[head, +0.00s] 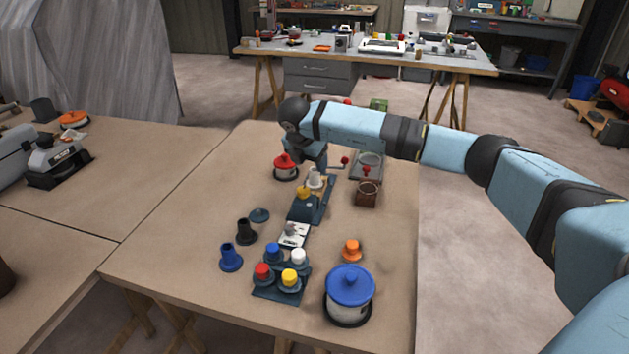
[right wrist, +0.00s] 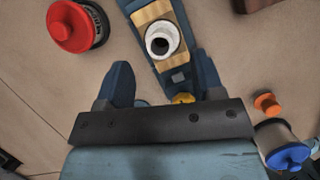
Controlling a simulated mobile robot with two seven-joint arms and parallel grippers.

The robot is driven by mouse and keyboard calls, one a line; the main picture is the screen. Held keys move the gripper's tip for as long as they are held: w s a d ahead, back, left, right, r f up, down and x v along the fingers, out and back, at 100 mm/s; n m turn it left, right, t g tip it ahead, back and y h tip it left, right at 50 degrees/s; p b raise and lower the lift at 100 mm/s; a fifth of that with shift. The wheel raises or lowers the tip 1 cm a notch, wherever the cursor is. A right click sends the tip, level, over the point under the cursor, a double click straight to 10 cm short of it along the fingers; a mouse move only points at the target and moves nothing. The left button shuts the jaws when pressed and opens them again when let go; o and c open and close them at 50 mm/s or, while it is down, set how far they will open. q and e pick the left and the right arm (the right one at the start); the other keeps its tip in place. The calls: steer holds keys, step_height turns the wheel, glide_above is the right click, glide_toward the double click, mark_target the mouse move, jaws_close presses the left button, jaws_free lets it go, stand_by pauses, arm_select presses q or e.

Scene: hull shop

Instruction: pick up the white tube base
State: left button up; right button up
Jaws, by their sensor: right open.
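The white tube base (head: 315,178) stands on a dark blue stand with a wooden-looking strip, near the middle of the table. In the right wrist view the white tube base (right wrist: 174,44) shows from above as a white ring with a dark opening. My right gripper (head: 318,166) is over the stand, close to the tube base; its hand partly hides that area in the head view. In the right wrist view the two fingers of the right gripper (right wrist: 162,76) are apart, with nothing between their tips. The tube base lies just ahead of them. My left gripper is not in view.
A red-lidded pot (head: 285,168) is left of the stand, and a brown open box (head: 367,196) is right. Nearer are a black tube base (head: 246,233), a blue tube base (head: 230,259), a dark tray (head: 268,292) with coloured caps, and a blue-lidded pot (head: 349,290).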

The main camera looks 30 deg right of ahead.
mark_target(316, 173)
steer(key=b+x, duration=0.1)
steer(key=x, duration=0.5)
steer(key=shift+w+d+f, duration=0.1)
steer(key=shift+d+f, duration=0.1)
steer(key=shift+d, duration=0.05)
steer(key=c, duration=1)
